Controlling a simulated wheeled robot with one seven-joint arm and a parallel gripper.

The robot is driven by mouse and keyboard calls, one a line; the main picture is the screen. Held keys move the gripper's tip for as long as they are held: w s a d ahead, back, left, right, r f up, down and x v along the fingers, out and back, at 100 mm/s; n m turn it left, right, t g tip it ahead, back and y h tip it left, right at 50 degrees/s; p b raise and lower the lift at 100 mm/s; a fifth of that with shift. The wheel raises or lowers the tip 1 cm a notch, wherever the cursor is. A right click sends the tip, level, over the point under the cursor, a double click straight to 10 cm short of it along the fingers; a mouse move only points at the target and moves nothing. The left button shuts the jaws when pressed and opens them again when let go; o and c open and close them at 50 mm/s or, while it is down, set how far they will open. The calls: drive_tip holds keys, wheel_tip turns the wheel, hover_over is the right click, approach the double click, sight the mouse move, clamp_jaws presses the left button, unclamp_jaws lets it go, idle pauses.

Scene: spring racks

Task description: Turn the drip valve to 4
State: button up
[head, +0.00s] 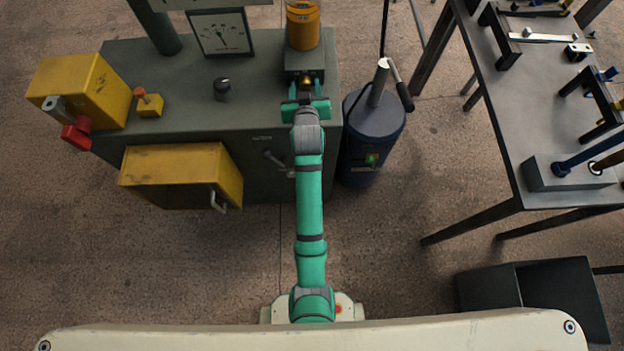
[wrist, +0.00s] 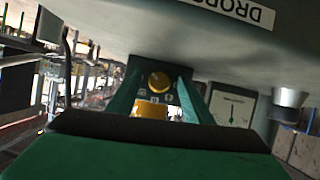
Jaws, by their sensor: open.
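The drip valve appears to be the small round brass knob (wrist: 159,82) on a dark block below the yellow reservoir (head: 303,27). In the head view the knob (head: 305,78) shows just beyond my gripper (head: 306,92). In the wrist view the two green fingers of my gripper (wrist: 160,92) are spread apart, one on each side of the knob. I cannot tell whether they touch it. No scale or number is readable around the knob. A label reading "DROPS" (wrist: 225,13) is partly cut off in the wrist view.
A dial gauge (head: 221,33) and a black knob (head: 222,89) are on the green cabinet (head: 165,75). Yellow boxes (head: 180,165) are at the left. A dark blue cylinder (head: 372,125) stands close to the arm's right. A dark table (head: 510,100) is farther right, with open floor between.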

drive_tip(key=shift+d+m+y, duration=0.2)
drive_tip(key=shift+m+y, duration=0.3)
drive_tip(key=shift+m, duration=0.3)
drive_tip(key=shift+s+r, duration=0.1)
drive_tip(key=shift+s, duration=0.25)
drive_tip(key=v, duration=1)
drive_tip(key=s+f, duration=0.3)
drive_tip(key=s, duration=0.8)
drive_tip(key=s+f+t+h, duration=0.1)
drive_tip(key=s+f, duration=0.3)
drive_tip(key=s, duration=0.7)
drive_tip(key=shift+c, duration=0.7)
